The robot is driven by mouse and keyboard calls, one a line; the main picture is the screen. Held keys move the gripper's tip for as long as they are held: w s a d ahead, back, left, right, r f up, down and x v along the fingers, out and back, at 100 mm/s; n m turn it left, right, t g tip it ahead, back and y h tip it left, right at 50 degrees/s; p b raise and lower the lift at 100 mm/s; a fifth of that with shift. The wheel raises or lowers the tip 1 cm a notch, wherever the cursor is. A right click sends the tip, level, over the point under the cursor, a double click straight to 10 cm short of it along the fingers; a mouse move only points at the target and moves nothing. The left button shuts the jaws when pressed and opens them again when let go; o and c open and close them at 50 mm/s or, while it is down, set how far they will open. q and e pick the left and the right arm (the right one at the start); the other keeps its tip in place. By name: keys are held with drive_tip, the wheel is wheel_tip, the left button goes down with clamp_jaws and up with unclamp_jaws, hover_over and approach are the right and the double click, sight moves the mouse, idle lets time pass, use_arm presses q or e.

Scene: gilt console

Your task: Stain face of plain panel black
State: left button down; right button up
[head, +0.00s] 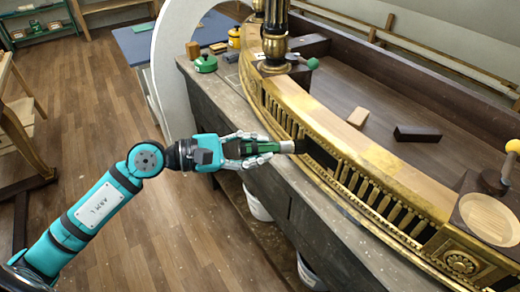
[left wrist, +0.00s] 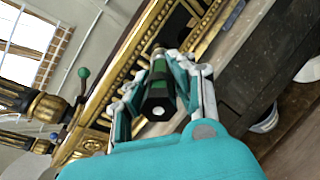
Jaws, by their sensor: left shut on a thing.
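The gilt console (head: 385,165) has a curved front with a row of gold balusters. Among them is a dark, plain panel (head: 322,157), which looks black; a dark area also shows ahead in the left wrist view (left wrist: 178,20). My left gripper (head: 268,146) is shut on a green and black brush-like tool (head: 257,149), also seen in the left wrist view (left wrist: 159,88). The tool's pale collar and dark tip point right, at the panel's left edge. I cannot tell whether the tip touches it. My right gripper is not in view.
A green pot (head: 205,63) and a yellow tin (head: 234,38) stand at the bench's far end. A tan block (head: 358,117) and a dark block (head: 417,134) lie behind the gilt front. A round wooden dish (head: 490,218) sits at right. White buckets (head: 257,205) stand below the bench.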

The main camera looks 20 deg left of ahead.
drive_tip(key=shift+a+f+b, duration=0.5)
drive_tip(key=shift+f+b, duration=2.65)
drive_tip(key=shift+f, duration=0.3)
use_arm(q)
drive_tip(key=s+a+b, duration=0.1)
drive_tip(key=s+a, duration=0.4)
drive_tip(key=s, duration=0.1)
drive_tip(key=shift+s, duration=0.4)
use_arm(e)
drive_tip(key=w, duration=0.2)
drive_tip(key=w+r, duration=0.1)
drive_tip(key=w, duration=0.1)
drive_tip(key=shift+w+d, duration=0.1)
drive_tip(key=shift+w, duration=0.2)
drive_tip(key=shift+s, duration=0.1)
